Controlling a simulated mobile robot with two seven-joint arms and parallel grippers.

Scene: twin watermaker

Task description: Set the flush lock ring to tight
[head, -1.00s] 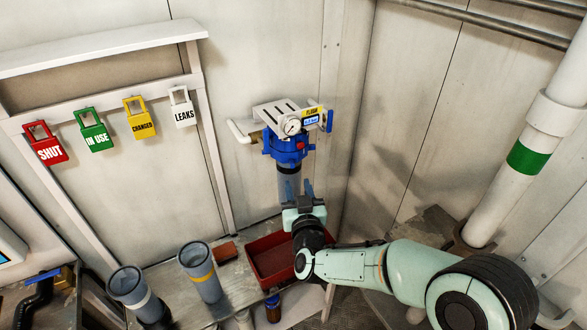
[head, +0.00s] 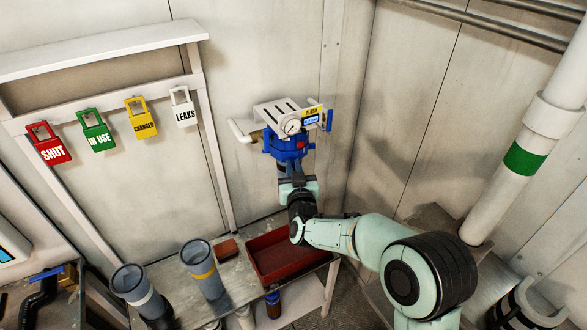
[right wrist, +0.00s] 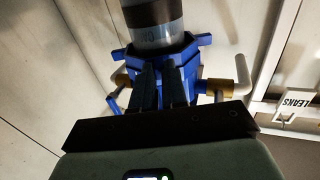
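The flush lock ring (head: 284,150) is a blue collar with lugs under the white gauge head of the flush filter housing. In the right wrist view the ring (right wrist: 195,69) appears with lugs sticking out on both sides, next to the clear, dark-banded filter bowl (right wrist: 153,36). My right gripper (right wrist: 162,72) reaches the ring from below. Its two dark fingers stand close together with a narrow gap and appear closed around a front part of the ring, likely a lug; the contact itself is hidden. My left gripper is not in view.
The gauge (head: 291,126) and a small FLUSH display (head: 312,116) sit above the ring, with pipe elbows beside it. A red tray (head: 268,278) and two grey canisters (head: 202,268) are below. Padlock tags (head: 98,130) hang on the left wall.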

